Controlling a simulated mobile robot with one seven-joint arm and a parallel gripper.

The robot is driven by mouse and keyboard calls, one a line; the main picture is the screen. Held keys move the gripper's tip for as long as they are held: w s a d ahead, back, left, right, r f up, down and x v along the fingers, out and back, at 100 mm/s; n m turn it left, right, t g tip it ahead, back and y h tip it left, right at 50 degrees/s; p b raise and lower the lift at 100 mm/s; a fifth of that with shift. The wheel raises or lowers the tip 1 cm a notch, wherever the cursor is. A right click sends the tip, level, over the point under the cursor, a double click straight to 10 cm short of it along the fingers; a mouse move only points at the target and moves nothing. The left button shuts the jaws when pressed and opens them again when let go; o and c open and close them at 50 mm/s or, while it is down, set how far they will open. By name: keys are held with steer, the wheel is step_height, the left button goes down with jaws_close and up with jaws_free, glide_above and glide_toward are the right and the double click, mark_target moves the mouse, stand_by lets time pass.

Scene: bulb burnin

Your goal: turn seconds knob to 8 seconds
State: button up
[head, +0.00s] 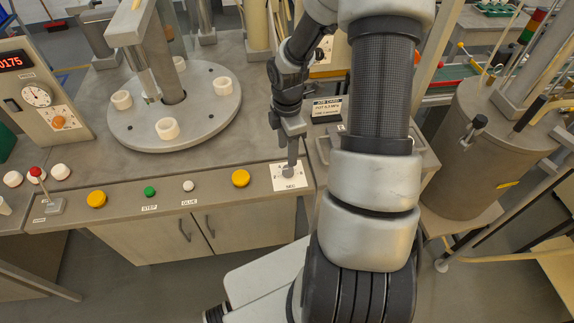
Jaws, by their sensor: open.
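The seconds knob (288,172) is a small grey knob on a white dial plate (290,183) marked SEC, at the right end of the bench's front panel. My gripper (290,163) points down right above the knob, at or very near it. It is open. The fingertips overlap the knob in this view, so I cannot tell whether they touch it or straddle it. The knob's pointer and most dial numbers are hidden or too small to read.
Left along the panel are a yellow button (241,178), a white GLUE button (188,186), a green STEP button (150,191) and a red-tipped lever (36,172). A round turntable (205,128) with white cups stands behind. A metal drum (470,140) stands at right.

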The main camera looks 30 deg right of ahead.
mark_target(287, 169)
step_height(287, 169, down, 8)
steer(key=shift+r, duration=0.2)
steer(key=c, duration=1)
steer(key=shift+c, duration=0.2)
